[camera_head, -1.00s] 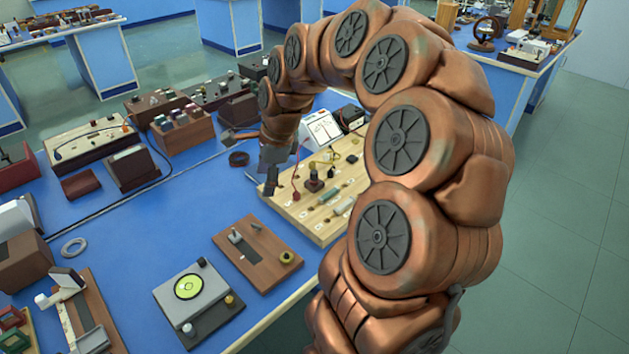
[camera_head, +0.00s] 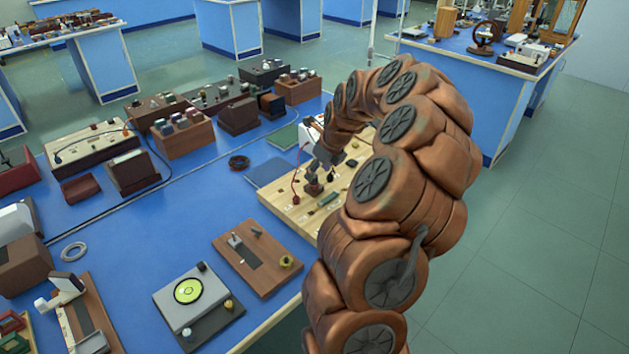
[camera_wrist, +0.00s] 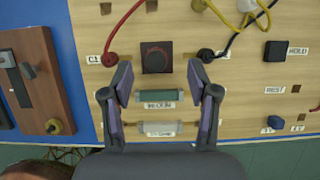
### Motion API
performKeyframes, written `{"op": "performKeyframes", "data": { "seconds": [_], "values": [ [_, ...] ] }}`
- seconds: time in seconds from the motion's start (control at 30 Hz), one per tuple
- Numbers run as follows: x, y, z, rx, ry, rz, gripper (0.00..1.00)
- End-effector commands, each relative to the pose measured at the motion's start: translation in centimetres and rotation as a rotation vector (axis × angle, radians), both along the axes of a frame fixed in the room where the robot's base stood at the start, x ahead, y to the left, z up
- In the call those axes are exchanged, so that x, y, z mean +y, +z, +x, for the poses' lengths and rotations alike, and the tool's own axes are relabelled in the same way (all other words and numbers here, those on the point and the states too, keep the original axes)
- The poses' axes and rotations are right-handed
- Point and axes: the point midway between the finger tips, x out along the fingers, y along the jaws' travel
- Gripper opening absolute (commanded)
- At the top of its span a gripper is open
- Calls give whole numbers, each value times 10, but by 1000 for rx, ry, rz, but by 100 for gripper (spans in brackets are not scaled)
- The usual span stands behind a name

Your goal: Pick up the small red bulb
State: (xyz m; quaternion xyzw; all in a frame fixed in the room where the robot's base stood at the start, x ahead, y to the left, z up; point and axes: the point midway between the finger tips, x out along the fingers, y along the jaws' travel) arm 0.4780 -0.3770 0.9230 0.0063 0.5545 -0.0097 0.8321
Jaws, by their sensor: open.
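My gripper (camera_wrist: 159,84) is open in the wrist view, with its fingertips apart above a wooden circuit board (camera_wrist: 225,85). Just beyond the fingertips stands a dark square part with a round reddish-dark top (camera_wrist: 157,57); I cannot tell whether it is the small red bulb. No other clear red bulb shows. Between the fingers lie a green cylinder (camera_wrist: 160,95) and a pale cylinder (camera_wrist: 160,128), both lying sideways. In the head view my gripper (camera_head: 325,160) is above the board (camera_head: 285,206), close to a dark upright part (camera_head: 313,184); its fingers are partly hidden.
A red plug and wire (camera_wrist: 108,58) stand beside the left finger, a black plug (camera_wrist: 206,55) beside the right. Yellow leads (camera_wrist: 245,10) cross the far side. A brown slide board (camera_wrist: 35,80) lies left. Blue bench is clear near a black ring (camera_head: 239,162).

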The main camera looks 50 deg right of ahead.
Motion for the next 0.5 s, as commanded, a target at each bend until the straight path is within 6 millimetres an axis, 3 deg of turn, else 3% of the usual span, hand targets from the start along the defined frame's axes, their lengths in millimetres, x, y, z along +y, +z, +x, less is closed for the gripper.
{"op": "performKeyframes", "data": {
  "seconds": [0.23,0.5],
  "values": [
    [5,-29,12,4,2,2,60],
    [4,-36,14,3,1,1,60]
  ]
}}
